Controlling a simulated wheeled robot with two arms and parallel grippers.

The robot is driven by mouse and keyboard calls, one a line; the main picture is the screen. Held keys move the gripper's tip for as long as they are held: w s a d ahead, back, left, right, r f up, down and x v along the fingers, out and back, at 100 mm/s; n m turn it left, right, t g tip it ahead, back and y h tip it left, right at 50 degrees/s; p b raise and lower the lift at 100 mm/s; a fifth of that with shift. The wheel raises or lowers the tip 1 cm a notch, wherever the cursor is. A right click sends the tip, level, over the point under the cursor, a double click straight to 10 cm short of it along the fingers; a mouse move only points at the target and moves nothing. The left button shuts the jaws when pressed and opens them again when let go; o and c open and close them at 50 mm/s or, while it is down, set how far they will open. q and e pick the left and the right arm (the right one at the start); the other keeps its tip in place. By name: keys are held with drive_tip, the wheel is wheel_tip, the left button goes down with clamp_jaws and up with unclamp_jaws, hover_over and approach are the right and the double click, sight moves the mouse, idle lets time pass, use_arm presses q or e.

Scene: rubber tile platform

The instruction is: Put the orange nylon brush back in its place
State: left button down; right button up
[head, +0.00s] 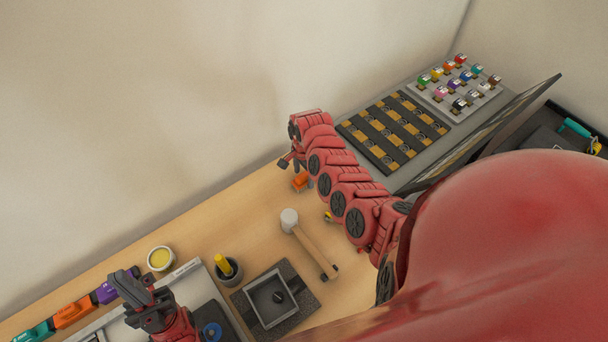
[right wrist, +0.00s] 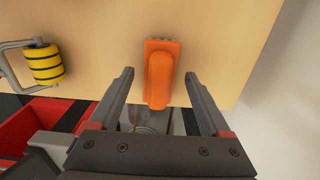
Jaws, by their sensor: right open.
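An orange brush (right wrist: 160,78) lies on the wooden bench, its handle pointing toward my right gripper (right wrist: 160,74). The gripper's two fingers are apart, one on each side of the handle; I see no contact. In the head view this orange brush (head: 301,181) shows just below the right gripper (head: 288,161), partly hidden by it. Another orange brush-like piece (head: 74,311) sits in a row at the lower left, between a teal one (head: 36,333) and a purple one (head: 110,291). My left gripper (head: 130,287) is near this row; its finger opening is unclear.
A mallet (head: 305,242), a dark square tray (head: 273,300), a cup with a yellow-handled tool (head: 226,268) and a yellow tin (head: 161,259) stand on the bench. A yellow-black roller (right wrist: 46,64) lies left of the brush. The wall is close behind.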

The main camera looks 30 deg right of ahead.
sight(302, 176)
drive_tip(key=r+p, duration=0.1)
drive_tip(key=r, duration=0.1)
drive_tip(key=r+p, duration=0.1)
drive_tip(key=r, duration=0.2)
drive_tip(key=a+r+p, duration=0.1)
drive_tip(key=r, duration=0.1)
drive_tip(key=shift+s+r+p, duration=0.1)
drive_tip(key=shift+r+p, duration=0.25)
drive_tip(key=shift+p, duration=0.05)
wheel_tip(302, 176, up, 9)
drive_tip(key=p, duration=0.1)
drive_tip(key=shift+f, duration=0.15)
drive_tip(key=shift+s, duration=0.1)
